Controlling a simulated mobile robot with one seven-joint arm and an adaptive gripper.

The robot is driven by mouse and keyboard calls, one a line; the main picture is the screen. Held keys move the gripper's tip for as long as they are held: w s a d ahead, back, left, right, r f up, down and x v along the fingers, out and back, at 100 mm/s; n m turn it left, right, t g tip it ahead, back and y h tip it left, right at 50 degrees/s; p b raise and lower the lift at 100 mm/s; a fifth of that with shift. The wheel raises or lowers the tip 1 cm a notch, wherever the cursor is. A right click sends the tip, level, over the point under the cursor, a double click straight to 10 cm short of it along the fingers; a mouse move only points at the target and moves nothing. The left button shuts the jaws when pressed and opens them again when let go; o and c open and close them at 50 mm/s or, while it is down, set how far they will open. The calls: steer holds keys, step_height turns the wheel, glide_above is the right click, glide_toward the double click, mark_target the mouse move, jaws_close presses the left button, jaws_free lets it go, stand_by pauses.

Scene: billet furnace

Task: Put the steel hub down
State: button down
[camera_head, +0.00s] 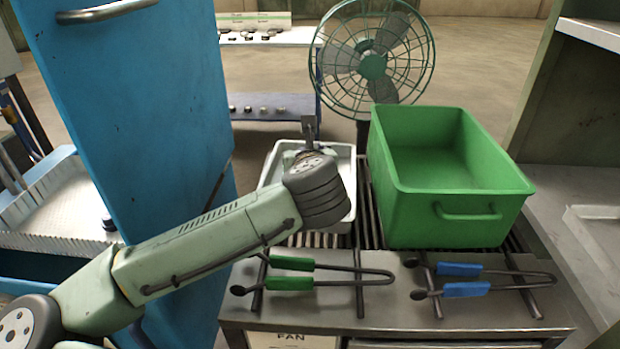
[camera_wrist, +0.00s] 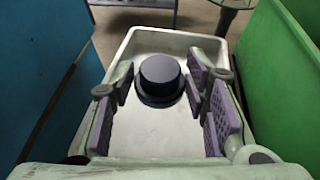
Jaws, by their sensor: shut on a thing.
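The steel hub (camera_wrist: 160,78) is a dark, round, flanged piece in the middle of the wrist view. My gripper (camera_wrist: 160,88) is shut on it, with purple pads at its left and right sides. The hub is over the floor of a white tray (camera_wrist: 158,137). I cannot tell whether it touches the floor or hangs just above it. In the head view the tray (camera_head: 350,160) shows behind my wrist, which hides the hub and most of the gripper.
A green bin (camera_head: 455,215) stands close on the tray's right. A blue panel (camera_head: 130,120) rises on the left. Green-handled tongs (camera_head: 290,283) and blue-handled tongs (camera_head: 466,289) lie in front. A green fan (camera_head: 373,66) and a shelf with small parts (camera_head: 268,37) are behind.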

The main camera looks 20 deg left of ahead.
step_height(320, 180, down, 9)
steer(key=shift+s+f+p, duration=0.1)
steer(key=shift+f+p, duration=0.1)
steer(key=shift+p, duration=0.1)
steer(key=shift+f, duration=0.2)
steer(key=c, duration=0.9)
jaws_free()
